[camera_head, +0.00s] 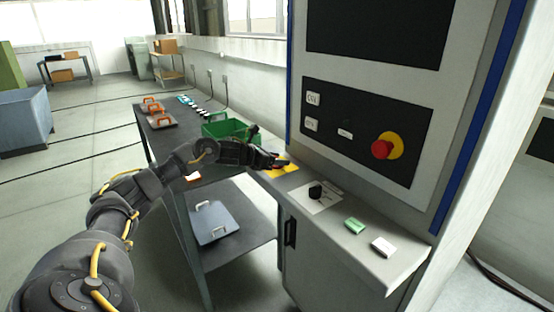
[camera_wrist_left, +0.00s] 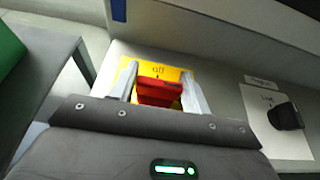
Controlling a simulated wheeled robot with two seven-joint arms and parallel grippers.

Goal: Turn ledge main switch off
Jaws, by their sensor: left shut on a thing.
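The ledge main switch is a red handle (camera_wrist_left: 160,90) on a yellow plate (camera_wrist_left: 172,70) marked "off" at the plate's upper part in the left wrist view. In the head view the yellow plate (camera_head: 287,171) shows at the ledge's left end, with the handle hidden by my gripper. My left gripper (camera_head: 277,163) reaches over the plate. In the left wrist view its pale fingers (camera_wrist_left: 160,86) stand on either side of the red handle and are shut on it. The handle lies crosswise below the word "off". My right gripper is in neither view.
A black knob (camera_head: 316,191) on a white plate, a green block (camera_head: 354,226) and a white block (camera_head: 383,247) are on the ledge to the right. A red emergency button (camera_head: 381,149) is on the panel above. A green bin (camera_head: 222,128) stands on the dark table behind my left arm.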

